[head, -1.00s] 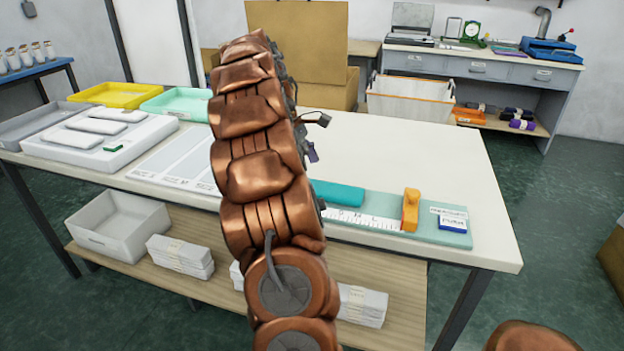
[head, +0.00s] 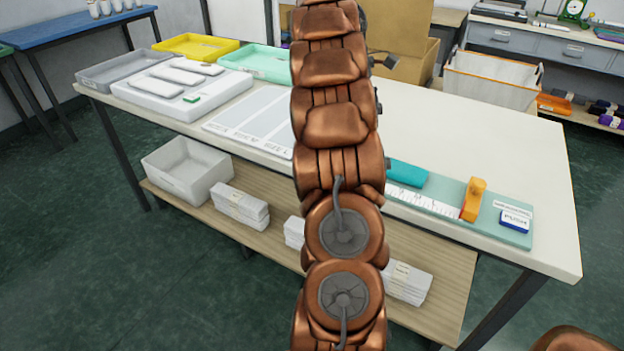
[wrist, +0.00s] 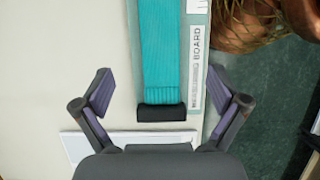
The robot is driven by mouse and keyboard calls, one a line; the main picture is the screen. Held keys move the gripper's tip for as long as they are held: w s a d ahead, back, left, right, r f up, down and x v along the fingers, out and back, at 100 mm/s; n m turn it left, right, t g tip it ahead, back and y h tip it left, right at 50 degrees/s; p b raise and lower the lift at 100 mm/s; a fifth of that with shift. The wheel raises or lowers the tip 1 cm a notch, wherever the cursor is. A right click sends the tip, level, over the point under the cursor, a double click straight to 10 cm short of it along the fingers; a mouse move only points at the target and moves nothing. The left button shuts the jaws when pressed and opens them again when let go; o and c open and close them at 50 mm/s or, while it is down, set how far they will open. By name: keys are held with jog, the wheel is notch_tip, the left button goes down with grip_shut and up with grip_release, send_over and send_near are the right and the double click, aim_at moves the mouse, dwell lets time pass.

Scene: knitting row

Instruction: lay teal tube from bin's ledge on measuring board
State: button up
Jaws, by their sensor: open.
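The teal tube (head: 408,173) lies on the pale green measuring board (head: 488,229), partly hidden behind my arm in the head view. In the wrist view the ribbed teal tube (wrist: 168,50) lies lengthwise on the measuring board (wrist: 199,22), with its black end (wrist: 161,112) toward me. My gripper (wrist: 161,92) is open, one finger on each side of the tube's end, with clear gaps on both sides. It holds nothing. In the head view my arm hides my gripper.
An orange slider (head: 474,199) and a blue-white block (head: 515,220) sit on the board's right part. Trays, including a yellow tray (head: 195,46), stand on the table's left. A white bin (head: 490,79) stands behind the table. The table's right rear is clear.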

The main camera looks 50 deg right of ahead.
jog(key=w+a+f+t, duration=0.1)
jog(key=w+a, duration=0.2)
jog(key=a, duration=1)
jog(key=w+a+t, duration=0.1)
jog(key=w+a, duration=0.1)
jog(key=a, duration=1.1)
jog(key=s+a+f, duration=0.3)
jog(key=s+a, duration=0.1)
jog(key=a, duration=0.3)
jog(key=s+a+f, duration=0.3)
jog(key=s+a, duration=0.2)
jog(key=a, duration=0.3)
jog(key=s+a+f+m, duration=0.1)
jog(key=s+a+f, duration=0.3)
jog(key=a, duration=0.3)
jog(key=shift+s+a, duration=0.2)
jog(key=shift+s, duration=0.45)
jog(key=shift+f, duration=0.1)
jog(key=s+p+v, duration=0.2)
jog(key=p+v, duration=0.8)
jog(key=shift+d+r+t, duration=0.15)
jog(key=shift+r+t, duration=0.25)
jog(key=shift+r, duration=0.15)
